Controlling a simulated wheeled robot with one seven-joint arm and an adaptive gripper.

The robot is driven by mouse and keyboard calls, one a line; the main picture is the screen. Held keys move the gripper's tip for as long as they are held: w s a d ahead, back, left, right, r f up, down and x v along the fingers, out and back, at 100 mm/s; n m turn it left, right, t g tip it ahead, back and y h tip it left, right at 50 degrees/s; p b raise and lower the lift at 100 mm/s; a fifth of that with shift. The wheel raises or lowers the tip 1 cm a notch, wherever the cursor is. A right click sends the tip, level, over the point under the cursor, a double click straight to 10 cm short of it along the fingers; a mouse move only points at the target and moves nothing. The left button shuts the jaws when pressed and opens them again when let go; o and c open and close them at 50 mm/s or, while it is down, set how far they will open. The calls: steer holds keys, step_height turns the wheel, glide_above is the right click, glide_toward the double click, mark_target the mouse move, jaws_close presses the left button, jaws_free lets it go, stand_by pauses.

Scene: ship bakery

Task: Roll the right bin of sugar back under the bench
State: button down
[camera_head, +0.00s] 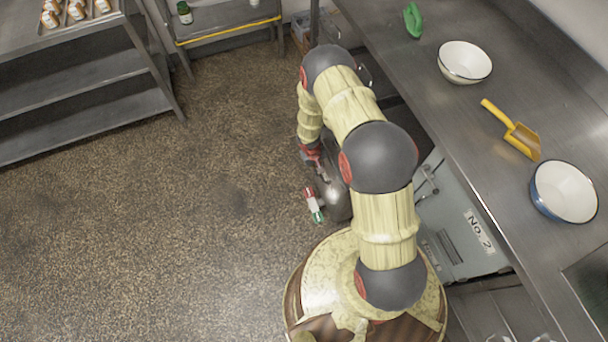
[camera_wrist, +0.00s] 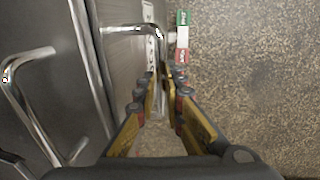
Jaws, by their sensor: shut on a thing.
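A dark grey bin (camera_head: 338,203) shows in the head view beside the bench, mostly hidden behind my arm. In the wrist view its dark face (camera_wrist: 122,62) carries a chrome bar handle (camera_wrist: 130,29) and a white label (camera_wrist: 150,50), whose lettering I cannot read fully. My gripper (camera_wrist: 165,82) is shut on this handle, with its fingers around the bar's lower stretch. It also shows small and partly hidden in the head view (camera_head: 318,170). The steel bench (camera_head: 425,85) runs along the right; my arm hides part of the space beneath it.
A second chrome handle (camera_wrist: 35,115) is on the dark panel at left. A grey unit marked "No. 2" (camera_head: 465,235) stands under the bench. The floor at left is clear up to a rack (camera_head: 85,75).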

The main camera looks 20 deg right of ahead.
steer(key=d, duration=2.9)
steer(key=shift+s+d, duration=0.1)
steer(key=shift+d, duration=0.95)
steer(key=c, duration=2.1)
jaws_free()
steer(key=shift+d, duration=0.15)
steer(key=shift+o, duration=1.1)
steer(key=shift+r, duration=0.1)
steer(key=shift+a+r, duration=0.4)
steer(key=shift+r, duration=1.55)
steer(key=shift+a+r, duration=0.4)
steer(key=shift+r, duration=1.5)
steer(key=shift+a+r, duration=0.4)
steer(key=shift+r, duration=1.55)
